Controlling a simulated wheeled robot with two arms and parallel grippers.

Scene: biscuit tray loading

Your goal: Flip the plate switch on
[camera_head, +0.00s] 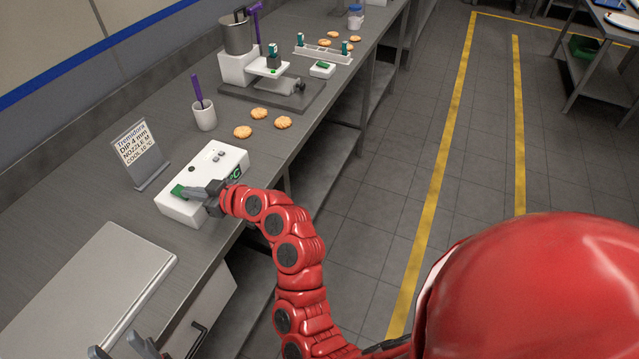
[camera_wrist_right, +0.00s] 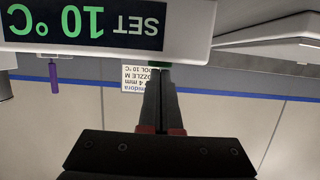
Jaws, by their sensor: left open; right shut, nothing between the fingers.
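A white control box (camera_head: 205,186) stands on the counter, with a green switch (camera_head: 178,191) at its near left end. Whether the switch is on or off cannot be told. My right gripper (camera_head: 187,192) is shut and empty, its fingertips at the green switch and partly covering it. In the right wrist view the shut fingers (camera_wrist_right: 160,75) point at the box's underside edge, where a sliver of green (camera_wrist_right: 160,66) shows. The box's display (camera_wrist_right: 85,24) reads SET 10 °C, upside down. My left gripper (camera_head: 122,347) is open and empty at the bottom left, partly cut off.
A recipe sign (camera_head: 139,152) stands behind the box. A silver slab (camera_head: 88,290) lies to its left. Biscuits (camera_head: 259,113), a cup with a purple tool (camera_head: 204,115) and a dispenser machine (camera_head: 240,60) stand further back. A small white box with green top (camera_head: 322,68) sits near the machine.

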